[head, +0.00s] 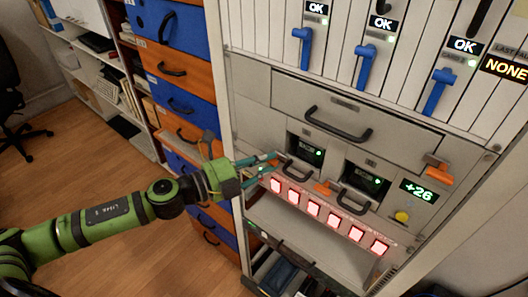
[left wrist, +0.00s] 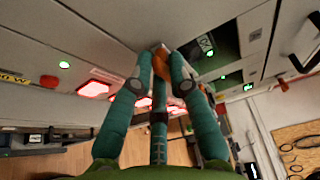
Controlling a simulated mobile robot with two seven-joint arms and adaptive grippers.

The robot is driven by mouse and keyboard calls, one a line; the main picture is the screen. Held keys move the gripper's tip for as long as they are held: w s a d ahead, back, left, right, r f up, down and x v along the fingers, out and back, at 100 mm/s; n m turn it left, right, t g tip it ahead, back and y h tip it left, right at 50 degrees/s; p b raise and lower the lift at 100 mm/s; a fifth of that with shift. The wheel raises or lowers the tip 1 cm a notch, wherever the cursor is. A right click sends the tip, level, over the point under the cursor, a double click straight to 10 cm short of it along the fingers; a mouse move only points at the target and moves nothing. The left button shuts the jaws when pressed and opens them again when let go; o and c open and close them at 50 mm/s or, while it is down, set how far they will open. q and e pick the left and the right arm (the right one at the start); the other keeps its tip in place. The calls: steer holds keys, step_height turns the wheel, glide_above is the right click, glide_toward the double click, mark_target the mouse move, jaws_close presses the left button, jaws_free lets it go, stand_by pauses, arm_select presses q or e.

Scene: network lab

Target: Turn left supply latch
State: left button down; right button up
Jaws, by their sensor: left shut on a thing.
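The left supply (head: 306,152) is a dark unit with a green light and a black handle, set in the grey rack. Its orange latch (left wrist: 161,62) shows between my fingers in the left wrist view; in the head view only a bit of orange shows at the fingertips. My left gripper (head: 272,163) reaches in from the left and its teal fingers are shut on this latch. The right supply (head: 366,182) sits to the right, with its own orange latch (head: 322,188) free. My right gripper is in neither view.
A row of lit red buttons (head: 312,210) runs just below the supplies. A "+26" display (head: 419,191), a yellow knob (head: 401,216) and an orange lever (head: 438,174) are at the right. Blue levers (head: 365,66) hang above. Blue and orange drawers (head: 180,100) stand left.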

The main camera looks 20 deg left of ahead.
arm_select(q)
steer(key=shift+m+p, duration=0.4)
steer(key=shift+f, duration=0.1)
steer(key=c, duration=1.1)
jaws_free()
steer(key=shift+c, duration=0.2)
steer(key=v, duration=1.2)
steer(key=shift+r, duration=0.25)
steer(key=shift+a, duration=0.1)
